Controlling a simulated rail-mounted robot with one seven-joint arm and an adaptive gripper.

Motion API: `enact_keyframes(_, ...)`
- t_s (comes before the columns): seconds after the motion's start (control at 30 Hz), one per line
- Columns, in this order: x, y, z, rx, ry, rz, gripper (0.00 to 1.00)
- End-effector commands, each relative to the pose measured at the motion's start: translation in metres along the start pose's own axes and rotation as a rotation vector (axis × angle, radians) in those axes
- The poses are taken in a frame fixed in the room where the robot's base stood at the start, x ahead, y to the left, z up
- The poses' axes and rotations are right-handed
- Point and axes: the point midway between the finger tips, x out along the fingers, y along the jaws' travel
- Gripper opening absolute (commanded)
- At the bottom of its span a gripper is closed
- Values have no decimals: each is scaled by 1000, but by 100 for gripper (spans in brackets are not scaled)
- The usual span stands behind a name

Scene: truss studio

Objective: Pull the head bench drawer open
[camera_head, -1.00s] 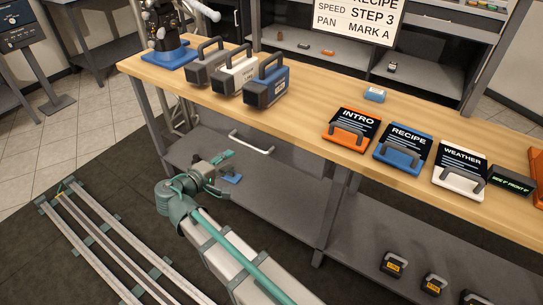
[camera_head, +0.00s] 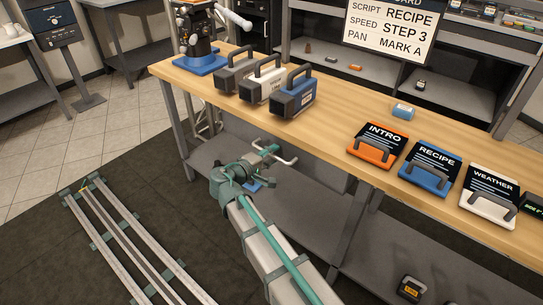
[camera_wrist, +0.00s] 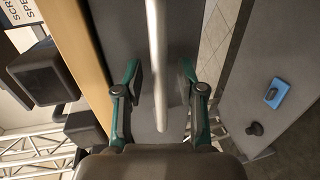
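The head bench (camera_head: 345,110) has a wooden top, with a grey drawer front (camera_head: 318,164) under its edge. A pale bar handle (camera_head: 287,161) is on the drawer front. My gripper (camera_head: 272,154) is at the handle and covers part of it. In the wrist view the handle (camera_wrist: 157,60) runs lengthwise between the two green and dark fingers of my gripper (camera_wrist: 162,85). The fingers are open, with a visible gap on both sides of the bar. The drawer front (camera_wrist: 105,30) looks flush under the top; its exact position is hard to tell.
Several handled cases stand on the bench, including a blue one (camera_head: 294,95). INTRO (camera_head: 377,147), RECIPE (camera_head: 430,168) and WEATHER (camera_head: 488,195) panels lie at the right. A lower shelf (camera_head: 385,245) holds a small blue item (camera_wrist: 275,92). Floor rails (camera_head: 120,235) lie at the left.

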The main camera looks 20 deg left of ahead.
Motion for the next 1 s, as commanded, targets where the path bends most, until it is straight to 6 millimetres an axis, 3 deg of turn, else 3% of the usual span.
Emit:
enact_keyframes(0.27, 1, 0, 0, 0, 0, 0, 39)
enact_keyframes(0.5, 1, 0, 0, 0, 0, 0, 0)
enact_keyframes(1.0, 1, 0, 4, 2, -7, 0, 0)
